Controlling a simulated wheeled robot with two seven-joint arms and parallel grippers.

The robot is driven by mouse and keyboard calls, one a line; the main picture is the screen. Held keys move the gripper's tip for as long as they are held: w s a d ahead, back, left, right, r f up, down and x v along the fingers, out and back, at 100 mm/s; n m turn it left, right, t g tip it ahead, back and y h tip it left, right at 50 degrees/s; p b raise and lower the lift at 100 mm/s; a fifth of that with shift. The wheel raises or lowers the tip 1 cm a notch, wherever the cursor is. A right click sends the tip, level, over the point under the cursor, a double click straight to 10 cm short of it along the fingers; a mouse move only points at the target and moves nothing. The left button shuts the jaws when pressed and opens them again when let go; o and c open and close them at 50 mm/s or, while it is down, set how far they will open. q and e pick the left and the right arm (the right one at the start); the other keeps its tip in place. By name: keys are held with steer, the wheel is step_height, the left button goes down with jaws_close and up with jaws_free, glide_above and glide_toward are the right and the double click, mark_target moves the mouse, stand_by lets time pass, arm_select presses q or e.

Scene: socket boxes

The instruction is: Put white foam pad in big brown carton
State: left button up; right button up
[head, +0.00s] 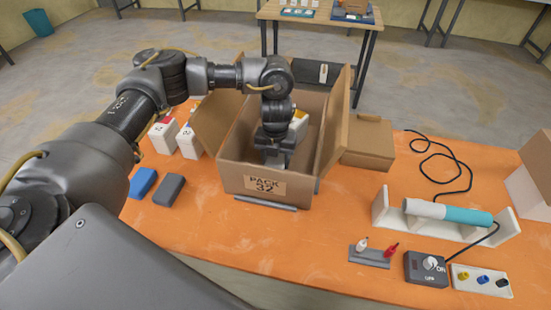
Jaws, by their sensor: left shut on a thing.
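The big brown carton (232,176), marked PACK 32, stands open on the orange table with its flaps spread. My left gripper (275,158) reaches down into the carton from above. It is shut on a pale thing low between its fingers, which looks like the white foam pad; the fingers and carton wall hide most of it. A white box with a yellow top (299,124) is inside the carton, beside the gripper. My right gripper is out of view.
White boxes with coloured tops (188,141) stand left of the carton, near blue (143,182) and dark grey (169,189) blocks. A closed brown box (368,146) is at right. A teal-and-white tool (448,213) rests on a white stand. The front middle of the table is clear.

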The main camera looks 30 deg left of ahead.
mark_target(276, 161)
arm_select(q)
steer(key=shift+f, duration=0.15)
steer(key=o, duration=0.9)
steer(key=shift+o, duration=0.2)
step_height(276, 161, up, 12)
steer(key=b, duration=0.1)
steer(key=shift+r, duration=0.2)
